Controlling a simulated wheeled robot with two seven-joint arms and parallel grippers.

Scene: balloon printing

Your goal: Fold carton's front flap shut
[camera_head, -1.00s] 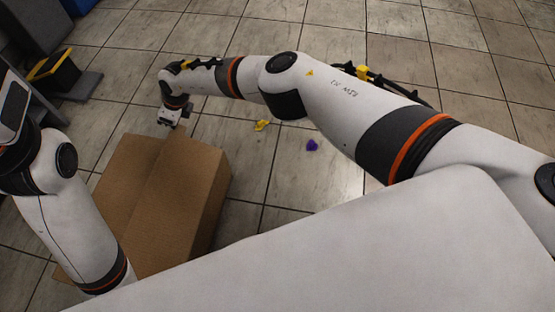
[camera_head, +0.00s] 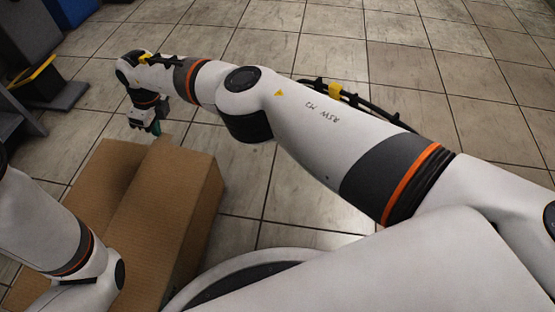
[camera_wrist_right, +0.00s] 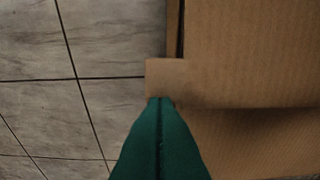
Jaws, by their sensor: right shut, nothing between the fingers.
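The brown cardboard carton (camera_head: 170,210) stands on the floor at the lower left of the head view. Its top shows two panels meeting along a lengthwise line, and its near left part is hidden by my left arm. My right gripper (camera_head: 155,130) is at the carton's far edge, pointing down. In the right wrist view its green fingers (camera_wrist_right: 160,100) are shut and empty. Their tips are at a small cardboard tab (camera_wrist_right: 167,74) at the carton's edge; contact cannot be told. A narrow dark gap shows beside the large panel (camera_wrist_right: 255,50). My left gripper is out of view.
The tiled floor (camera_head: 320,215) is open to the right of the carton and beyond it. A black bin with a yellow rim (camera_head: 38,78) and a blue container (camera_head: 75,10) stand at the far left.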

